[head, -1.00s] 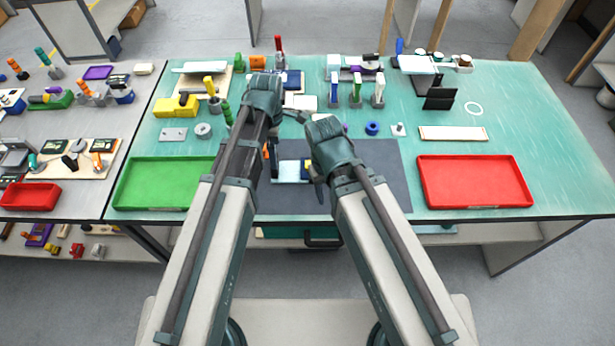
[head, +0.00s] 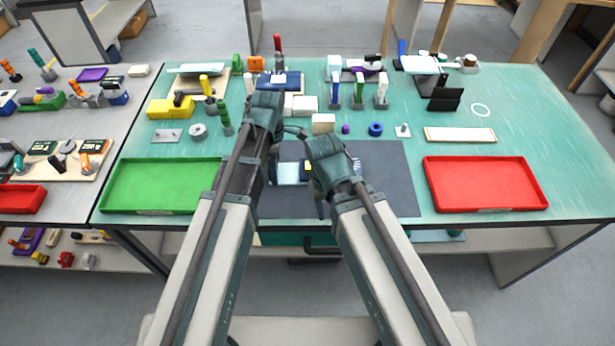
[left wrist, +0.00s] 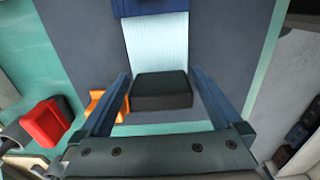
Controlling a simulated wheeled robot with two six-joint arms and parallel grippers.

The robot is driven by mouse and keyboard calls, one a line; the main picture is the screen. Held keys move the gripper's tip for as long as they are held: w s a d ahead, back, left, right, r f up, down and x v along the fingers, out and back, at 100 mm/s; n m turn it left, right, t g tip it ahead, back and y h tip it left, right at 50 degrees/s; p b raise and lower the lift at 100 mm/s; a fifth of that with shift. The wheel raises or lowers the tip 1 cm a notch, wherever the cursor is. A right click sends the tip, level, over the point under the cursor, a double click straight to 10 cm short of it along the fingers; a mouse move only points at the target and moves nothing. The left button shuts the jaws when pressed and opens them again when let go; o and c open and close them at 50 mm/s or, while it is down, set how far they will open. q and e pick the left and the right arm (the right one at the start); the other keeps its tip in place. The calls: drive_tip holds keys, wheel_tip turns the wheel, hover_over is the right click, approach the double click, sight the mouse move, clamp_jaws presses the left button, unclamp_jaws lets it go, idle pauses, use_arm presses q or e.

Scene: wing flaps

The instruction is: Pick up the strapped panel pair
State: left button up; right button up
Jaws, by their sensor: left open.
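A pale blue-white panel (head: 287,173) lies on the dark grey mat (head: 393,185), partly hidden by my arms. In the left wrist view the pale panel (left wrist: 158,45) meets a dark blue part (left wrist: 150,7) at the top edge. A black block (left wrist: 160,90) shows at its near end, between my left fingers. My left gripper (left wrist: 161,77) is open, a finger on each side of the block; whether they touch it I cannot tell. My right gripper (head: 322,190) is over the mat to the right of the pale panel; its fingertips are largely hidden. No strap is clearly visible.
A green tray (head: 107,189) stands left of the mat and a red tray (head: 429,185) right of it. Several tools and blocks fill the back of the table. An orange part (left wrist: 97,103) shows beside the left finger. The table's right side is mostly clear.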

drive_tip(key=shift+r, duration=0.1)
use_arm(q)
drive_tip(key=c, duration=1.4)
drive_tip(key=shift+c, duration=0.2)
drive_tip(key=shift+r, duration=0.15)
use_arm(e)
drive_tip(key=shift+r, duration=0.1)
use_arm(q)
wheel_tip(320, 180, up, 10)
drive_tip(key=p, duration=1)
use_arm(e)
wheel_tip(320, 180, up, 10)
drive_tip(key=shift+f, duration=0.2)
use_arm(q)
wheel_tip(320, 180, down, 10)
drive_tip(key=b, duration=1)
drive_tip(key=shift+f, duration=0.25)
use_arm(e)
wheel_tip(320, 180, down, 10)
drive_tip(key=shift+f, duration=0.1)
use_arm(q)
drive_tip(key=shift+r, duration=0.15)
clamp_jaws()
